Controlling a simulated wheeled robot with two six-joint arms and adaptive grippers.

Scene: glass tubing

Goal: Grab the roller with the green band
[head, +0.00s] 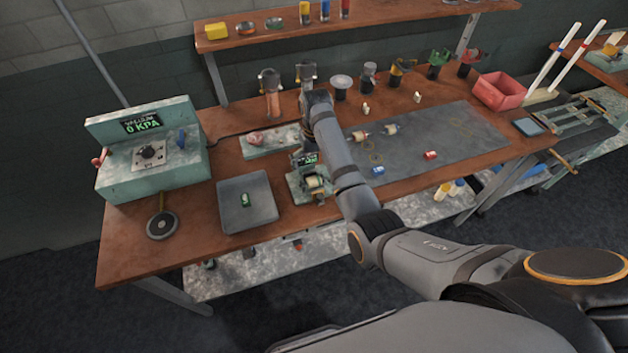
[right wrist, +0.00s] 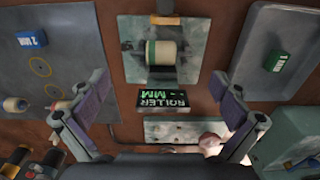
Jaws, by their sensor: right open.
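A cream roller with a green band (right wrist: 161,52) lies on the pale metal plate of the roller gauge (right wrist: 185,20); it also shows in the head view (head: 315,182). The gauge's dark display (right wrist: 163,99) reads "ROLLER" and "- MM". My right gripper (right wrist: 160,84) is open and empty, its fingers spread wide to either side of the gauge in the right wrist view. The roller is ahead of the fingertips, not between them. In the head view my right arm hides part of the gauge's surroundings, and its fingers cannot be made out. My left gripper is out of view.
Left of the gauge is a grey tray (head: 235,215) with a green block (head: 245,200). Right is a grey mat (head: 460,135) with two rollers, a blue block (head: 378,170) and a red block (head: 430,155). A vacuum box (head: 110,180) stands far left, a red bin (head: 500,90) back right.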

